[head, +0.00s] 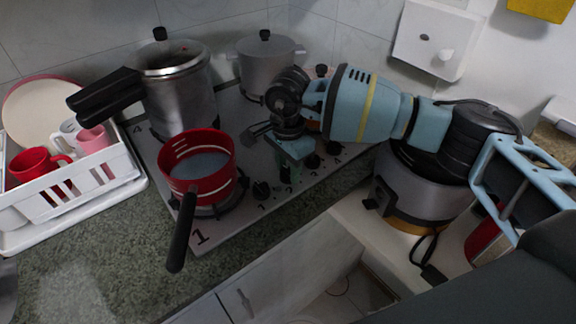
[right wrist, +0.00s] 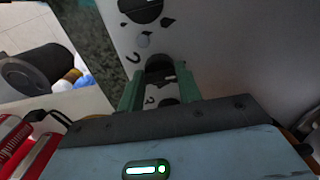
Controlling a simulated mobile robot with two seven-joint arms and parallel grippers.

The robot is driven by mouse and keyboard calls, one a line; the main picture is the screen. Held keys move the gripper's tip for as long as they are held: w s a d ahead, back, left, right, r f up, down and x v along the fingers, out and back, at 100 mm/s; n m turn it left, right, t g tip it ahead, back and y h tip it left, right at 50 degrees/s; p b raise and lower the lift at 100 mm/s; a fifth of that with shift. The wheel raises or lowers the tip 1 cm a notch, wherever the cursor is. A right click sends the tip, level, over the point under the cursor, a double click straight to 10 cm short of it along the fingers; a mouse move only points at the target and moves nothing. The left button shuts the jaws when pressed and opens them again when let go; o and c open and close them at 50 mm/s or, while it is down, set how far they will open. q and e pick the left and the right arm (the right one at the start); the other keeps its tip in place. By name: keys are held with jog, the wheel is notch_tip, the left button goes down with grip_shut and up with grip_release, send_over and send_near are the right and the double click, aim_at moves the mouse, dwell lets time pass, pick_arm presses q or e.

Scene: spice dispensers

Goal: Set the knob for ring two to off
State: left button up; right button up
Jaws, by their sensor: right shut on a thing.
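The stove's control panel has a row of black knobs along its front edge, marked with numbers. My right gripper (head: 289,172) reaches down over the second knob, above the printed 2, and is shut on it. In the right wrist view, the green fingers (right wrist: 159,88) stand on both sides of a dark knob (right wrist: 160,66). The gripper largely hides this knob in the head view, and its pointer angle cannot be read. Knob one (head: 262,190) is to the left, and knob three (head: 312,160) is to the right. My left gripper is not in view.
A pressure cooker (head: 178,92) and grey pot (head: 268,68) stand behind. A white dish rack (head: 62,205) is left, a rice cooker (head: 424,193) right.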

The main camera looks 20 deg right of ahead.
aim_at(288, 170)
jog(key=o, duration=1)
jog(key=shift+r, duration=3.95)
jog(key=shift+f, duration=0.1)
